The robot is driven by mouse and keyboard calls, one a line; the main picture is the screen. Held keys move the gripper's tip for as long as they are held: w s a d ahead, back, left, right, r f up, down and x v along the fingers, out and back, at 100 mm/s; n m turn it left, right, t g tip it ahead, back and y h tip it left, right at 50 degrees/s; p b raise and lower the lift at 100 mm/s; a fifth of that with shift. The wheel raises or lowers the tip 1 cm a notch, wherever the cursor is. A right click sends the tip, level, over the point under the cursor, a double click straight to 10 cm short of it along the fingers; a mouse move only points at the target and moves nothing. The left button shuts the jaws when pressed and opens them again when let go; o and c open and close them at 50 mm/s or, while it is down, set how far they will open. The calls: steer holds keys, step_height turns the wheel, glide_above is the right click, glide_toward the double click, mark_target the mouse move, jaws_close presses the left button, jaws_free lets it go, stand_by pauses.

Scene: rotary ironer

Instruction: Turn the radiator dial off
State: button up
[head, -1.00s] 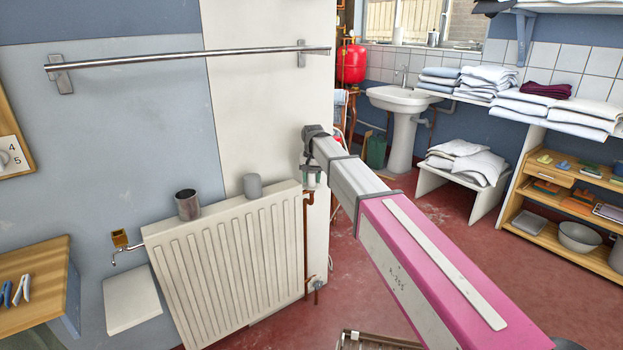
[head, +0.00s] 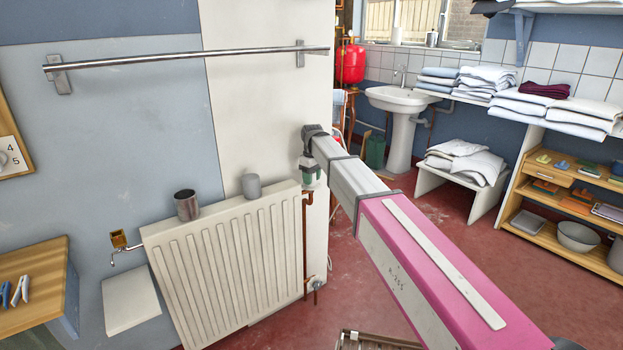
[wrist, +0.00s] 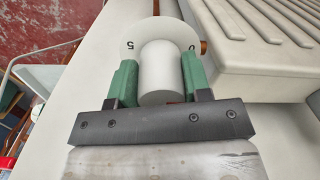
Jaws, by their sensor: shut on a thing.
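The radiator dial (wrist: 161,72) is a white round knob with a wider white numbered disc behind it. A 5 shows at the disc's left and part of another figure at its right edge. My gripper (wrist: 158,60) is shut on the knob, one green finger on each side, in the wrist view. In the head view my gripper (head: 311,178) is at the right top corner of the white ribbed radiator (head: 225,262), above the copper pipe. The dial is hidden there behind my gripper and arm.
A metal rail (head: 190,57) runs on the wall above. A wooden table (head: 35,285) is at the left. Red floor (head: 440,225) is open to the right.

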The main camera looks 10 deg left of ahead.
steer(key=shift+w+n, duration=0.15)
steer(key=shift+n, duration=2.05)
steer(key=o, duration=0.9)
steer(key=shift+r, duration=0.1)
step_height(320, 180, up, 11)
steer(key=shift+w+f, duration=0.1)
steer(key=shift+f, duration=0.05)
